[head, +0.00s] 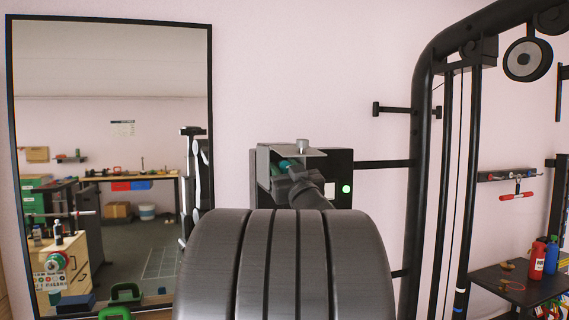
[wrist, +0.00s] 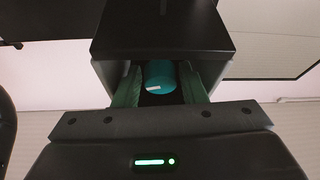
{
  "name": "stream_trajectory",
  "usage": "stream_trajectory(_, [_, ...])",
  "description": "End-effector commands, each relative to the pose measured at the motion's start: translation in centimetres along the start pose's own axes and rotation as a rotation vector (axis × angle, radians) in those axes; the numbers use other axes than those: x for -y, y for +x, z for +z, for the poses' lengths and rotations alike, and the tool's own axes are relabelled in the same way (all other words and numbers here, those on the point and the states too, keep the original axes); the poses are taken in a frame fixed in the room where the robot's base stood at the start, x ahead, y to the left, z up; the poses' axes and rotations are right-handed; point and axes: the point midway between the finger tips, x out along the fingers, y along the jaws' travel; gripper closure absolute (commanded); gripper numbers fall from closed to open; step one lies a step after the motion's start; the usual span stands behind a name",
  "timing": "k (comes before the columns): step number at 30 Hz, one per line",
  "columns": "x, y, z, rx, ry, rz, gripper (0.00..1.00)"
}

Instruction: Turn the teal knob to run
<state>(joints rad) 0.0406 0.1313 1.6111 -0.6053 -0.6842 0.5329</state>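The teal knob (head: 287,165) is on a dark box (head: 341,165) with a grey hood (head: 292,153) on the wall. In the wrist view the knob (wrist: 160,76) sits between the two green fingers of my gripper (wrist: 161,85). The fingers stand on either side of the knob, with narrow dark gaps showing beside it. Contact at the tips is hard to make out. A short white mark on the knob shows low on its face, slightly tilted. In the head view my gripper (head: 288,182) is under the hood and partly hides the knob. No run label is readable.
A green light (head: 346,189) glows on the box. The hood roofs the knob closely. A black cable machine frame (head: 424,130) stands just right, and a large mirror (head: 110,60) hangs left. A dark table (head: 490,282) with bottles is at the far right.

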Motion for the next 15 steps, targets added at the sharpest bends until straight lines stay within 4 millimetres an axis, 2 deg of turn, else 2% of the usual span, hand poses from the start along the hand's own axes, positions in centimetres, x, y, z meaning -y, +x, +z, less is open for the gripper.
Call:
stream_trajectory(4, [0.03,0.92,-0.03,0.000,-0.001,-0.001,0.62])
stream_trajectory(12, [0.03,1.03,0.01,0.000,-0.001,0.000,0.62])
stream_trajectory(15, [0.03,1.01,0.00,-0.001,-0.001,0.000,0.80])
